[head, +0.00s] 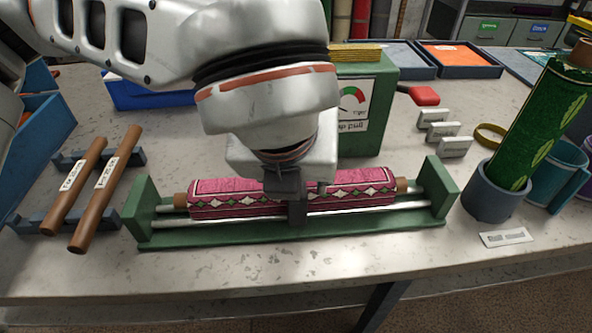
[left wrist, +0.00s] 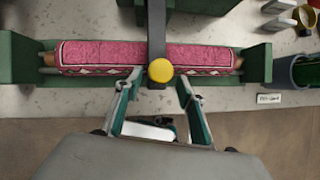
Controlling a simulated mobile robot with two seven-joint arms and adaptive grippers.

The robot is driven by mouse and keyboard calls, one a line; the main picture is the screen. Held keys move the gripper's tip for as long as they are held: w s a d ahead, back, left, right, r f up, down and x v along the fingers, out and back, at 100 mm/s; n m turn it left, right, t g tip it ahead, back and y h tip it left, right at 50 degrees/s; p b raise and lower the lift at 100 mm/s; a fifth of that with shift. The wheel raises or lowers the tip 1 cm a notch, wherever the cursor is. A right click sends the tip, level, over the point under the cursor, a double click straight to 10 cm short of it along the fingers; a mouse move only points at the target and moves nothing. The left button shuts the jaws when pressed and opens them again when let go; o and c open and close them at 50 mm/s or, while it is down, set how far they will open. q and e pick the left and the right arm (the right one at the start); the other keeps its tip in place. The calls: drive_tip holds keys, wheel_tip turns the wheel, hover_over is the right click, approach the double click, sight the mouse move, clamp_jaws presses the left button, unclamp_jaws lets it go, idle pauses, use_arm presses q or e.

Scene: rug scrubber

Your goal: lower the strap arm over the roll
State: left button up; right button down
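The pink patterned roll (head: 345,190) lies across the green cradle (head: 215,238); it also shows in the left wrist view (left wrist: 95,55). The dark strap arm (left wrist: 156,30) crosses the middle of the roll in the left wrist view, with a yellow knob (left wrist: 160,70) near its front end. In the head view a dark strip (head: 298,212) at the roll's front looks like this arm. My left gripper (left wrist: 159,78) is open, one finger on each side of the knob, with gaps visible. In the head view my left wrist hides the arm's rear and the knob. My right gripper is not in view.
Two brown rods (head: 105,190) lie on a rack at left. A green gauge box (head: 375,105) stands behind the cradle. At right are a grey cup (head: 490,200) holding a green roll and a teal cup (head: 560,170).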

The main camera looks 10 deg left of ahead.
use_arm(q)
drive_tip(key=shift+a+r, duration=0.1)
drive_tip(key=shift+r, duration=0.2)
drive_tip(key=shift+r, duration=0.2)
drive_tip(key=v, duration=1.1)
drive_tip(key=shift+s, duration=0.2)
drive_tip(key=shift+r, duration=0.1)
